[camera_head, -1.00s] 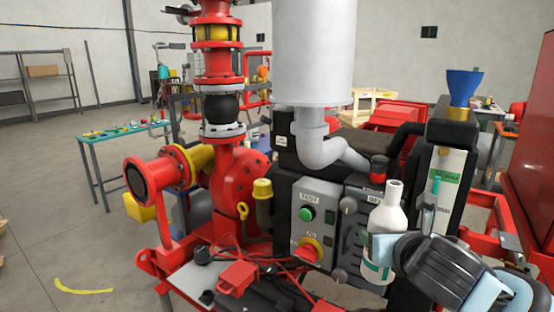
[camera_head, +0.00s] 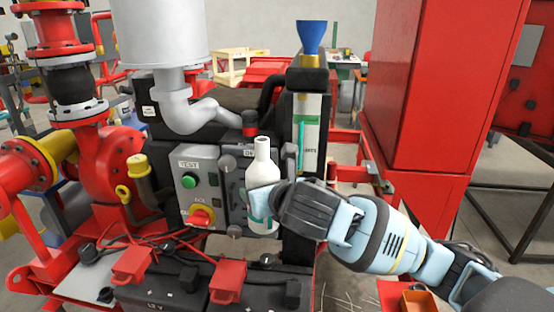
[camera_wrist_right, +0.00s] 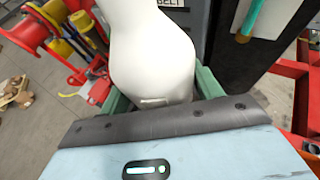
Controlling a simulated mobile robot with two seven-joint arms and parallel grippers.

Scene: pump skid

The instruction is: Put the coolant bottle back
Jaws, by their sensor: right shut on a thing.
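My right gripper (camera_head: 262,203) is shut on the bottle's body from the right. In the right wrist view the bottle (camera_wrist_right: 152,50) fills the space between the green finger pads. Its base is hidden there. My left gripper is not in view.
A control box (camera_head: 198,187) with a green button and red knob is left of the bottle. Batteries with red terminal covers (camera_head: 228,282) lie below. A tall red cabinet (camera_head: 420,90) stands at right.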

